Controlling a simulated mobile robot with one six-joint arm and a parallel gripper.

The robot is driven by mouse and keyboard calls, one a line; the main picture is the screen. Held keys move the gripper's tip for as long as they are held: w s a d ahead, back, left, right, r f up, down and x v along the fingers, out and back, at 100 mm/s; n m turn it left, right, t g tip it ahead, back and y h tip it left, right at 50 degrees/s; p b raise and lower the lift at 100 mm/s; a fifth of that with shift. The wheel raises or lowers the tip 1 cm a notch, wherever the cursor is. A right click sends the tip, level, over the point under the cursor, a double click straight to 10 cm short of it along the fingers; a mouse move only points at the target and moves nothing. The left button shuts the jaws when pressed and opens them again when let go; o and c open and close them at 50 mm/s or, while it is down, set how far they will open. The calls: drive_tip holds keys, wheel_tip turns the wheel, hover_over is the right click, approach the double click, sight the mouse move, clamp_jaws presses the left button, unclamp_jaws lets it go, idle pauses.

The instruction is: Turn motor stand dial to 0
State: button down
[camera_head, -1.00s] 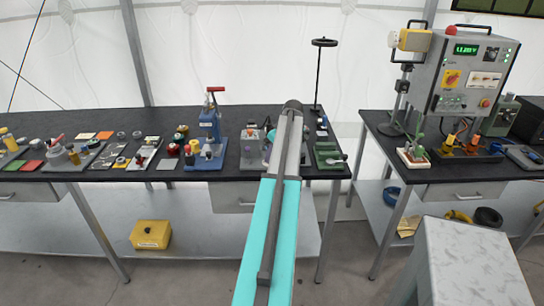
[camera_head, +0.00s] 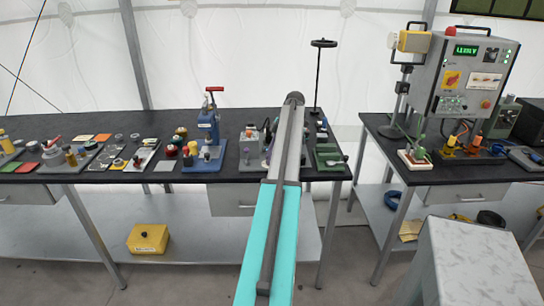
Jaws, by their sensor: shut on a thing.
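My arm reaches forward over the bench, and its far end (camera_head: 294,98) hides what lies behind it. My gripper is not visible. A grey unit with small knobs (camera_head: 249,148) stands on the bench just left of my arm and is partly covered by it. It may be the motor stand, but I cannot tell for sure. No dial marking can be read at this size.
A blue hand press (camera_head: 208,130) stands left of the grey unit. A green fixture (camera_head: 328,157) sits right of my arm. A control box with a green display (camera_head: 466,50) stands on the right table. A grey block (camera_head: 470,265) rises at front right.

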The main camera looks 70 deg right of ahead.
drive_tip(key=shift+w+n, duration=0.2)
drive_tip(key=shift+n, duration=0.2)
drive_tip(key=c, duration=1.5)
unclamp_jaws()
drive_tip(key=shift+d, duration=0.1)
drive_tip(key=shift+s, duration=0.15)
drive_tip(key=b+v, duration=0.1)
drive_tip(key=v, duration=0.4)
drive_tip(key=shift+s+d+r, duration=0.1)
drive_tip(key=shift+d+r, duration=0.1)
drive_tip(key=shift+r, duration=0.05)
drive_tip(key=shift+a+r+p, duration=0.1)
drive_tip(key=shift+r+p, duration=0.25)
drive_tip(key=shift+p, duration=0.1)
drive_tip(key=p+v, duration=0.5)
drive_tip(key=p, duration=0.7)
drive_tip(key=shift+r, duration=0.25)
